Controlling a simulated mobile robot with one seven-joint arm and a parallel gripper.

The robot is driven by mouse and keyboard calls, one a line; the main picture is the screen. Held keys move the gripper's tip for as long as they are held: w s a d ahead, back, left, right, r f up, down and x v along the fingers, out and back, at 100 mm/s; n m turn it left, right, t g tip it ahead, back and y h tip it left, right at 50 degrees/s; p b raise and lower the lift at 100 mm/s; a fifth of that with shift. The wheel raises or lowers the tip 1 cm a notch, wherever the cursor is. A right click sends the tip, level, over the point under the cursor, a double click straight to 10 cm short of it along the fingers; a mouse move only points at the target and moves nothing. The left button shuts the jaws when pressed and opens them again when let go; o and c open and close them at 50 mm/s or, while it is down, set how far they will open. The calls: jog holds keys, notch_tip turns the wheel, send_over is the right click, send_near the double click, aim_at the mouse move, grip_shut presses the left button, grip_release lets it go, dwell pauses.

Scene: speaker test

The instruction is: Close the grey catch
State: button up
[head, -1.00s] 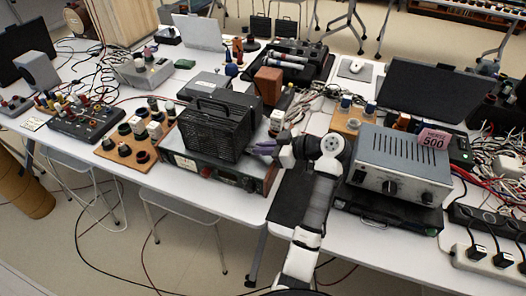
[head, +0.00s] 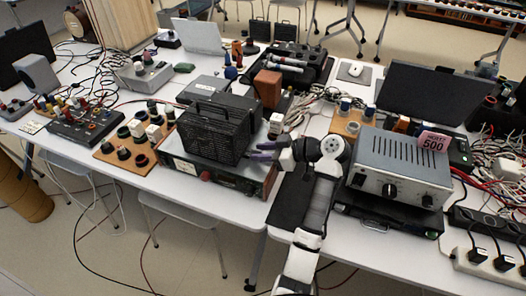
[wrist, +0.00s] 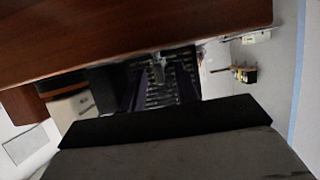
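A small grey piece (wrist: 158,72), perhaps the grey catch, shows between and above the fingertips. I cannot tell whether it is closed or whether a finger touches it. The catch cannot be made out in the head view.
A grey metal unit (head: 398,166) with a pink tag stands right of my arm. A brown block (head: 268,88) and a small white-topped part (head: 276,124) stand close behind my gripper. Cables (head: 318,103) lie on the table. A wooden board with knobs (head: 133,143) is left of the box.

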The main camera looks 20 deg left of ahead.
jog(key=b+v, duration=0.2)
jog(key=v, duration=0.5)
jog(key=shift+d, duration=0.3)
